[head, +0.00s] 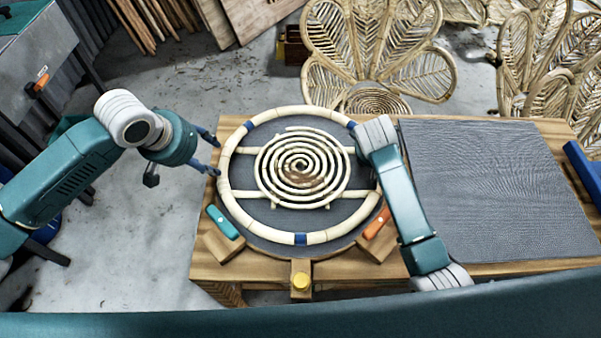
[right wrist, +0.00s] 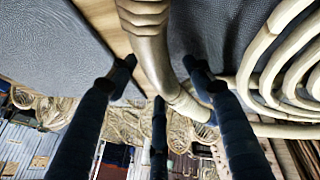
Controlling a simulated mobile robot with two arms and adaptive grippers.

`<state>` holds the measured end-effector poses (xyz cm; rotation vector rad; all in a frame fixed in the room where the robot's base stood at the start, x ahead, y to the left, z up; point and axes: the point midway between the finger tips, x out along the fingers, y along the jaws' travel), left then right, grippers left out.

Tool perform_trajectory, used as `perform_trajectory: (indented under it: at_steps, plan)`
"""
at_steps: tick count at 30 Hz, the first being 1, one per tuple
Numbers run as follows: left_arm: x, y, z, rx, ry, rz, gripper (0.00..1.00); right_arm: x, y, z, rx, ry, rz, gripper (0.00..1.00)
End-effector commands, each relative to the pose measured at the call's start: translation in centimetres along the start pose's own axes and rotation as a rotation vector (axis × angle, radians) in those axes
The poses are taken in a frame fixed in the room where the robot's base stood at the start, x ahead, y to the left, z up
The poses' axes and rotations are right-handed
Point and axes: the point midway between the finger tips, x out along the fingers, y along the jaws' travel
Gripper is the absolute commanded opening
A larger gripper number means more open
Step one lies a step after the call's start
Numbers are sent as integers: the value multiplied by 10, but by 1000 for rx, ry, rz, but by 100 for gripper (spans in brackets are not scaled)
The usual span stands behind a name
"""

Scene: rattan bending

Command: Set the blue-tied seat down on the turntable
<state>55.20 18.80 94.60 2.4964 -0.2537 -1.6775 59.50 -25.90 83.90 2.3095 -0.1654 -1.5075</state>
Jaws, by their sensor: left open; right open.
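The blue-tied seat (head: 340,233) is a pale rattan ring with crossbars, a spiral centre and blue bindings. In the head view it lies flat over the dark round turntable (head: 330,217), apparently resting on it. My left gripper (head: 210,152) is open just outside the ring's left side, apart from it. My right gripper is hidden by my right arm in the head view, at the ring's right. In the right wrist view my right gripper (right wrist: 160,68) is open, its fingers on either side of the ring (right wrist: 153,55). I cannot tell whether they touch it.
A grey mat (head: 485,190) covers the table's right side, bare. Rattan chair backs (head: 375,45) stand behind the table.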

Motion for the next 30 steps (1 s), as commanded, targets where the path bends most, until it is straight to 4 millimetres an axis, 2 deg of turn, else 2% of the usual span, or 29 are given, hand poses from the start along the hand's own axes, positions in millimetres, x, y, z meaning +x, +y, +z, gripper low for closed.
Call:
perform_trajectory:
  at_steps: [5,12,18,24,30]
  plan:
    - [-2,0,0,-1,0,-1,51,-19,-1,-2,0,5,-1,51]
    - [-2,0,0,-1,0,-1,51,-71,0,-2,1,6,-1,51]
    - [-2,0,0,-1,0,-1,51,-105,-1,-1,0,3,-1,51]
    - [-2,0,0,-1,0,-1,51,-119,0,0,0,1,0,51]
    - [-2,0,0,-1,0,-1,51,-120,0,0,0,0,0,51]
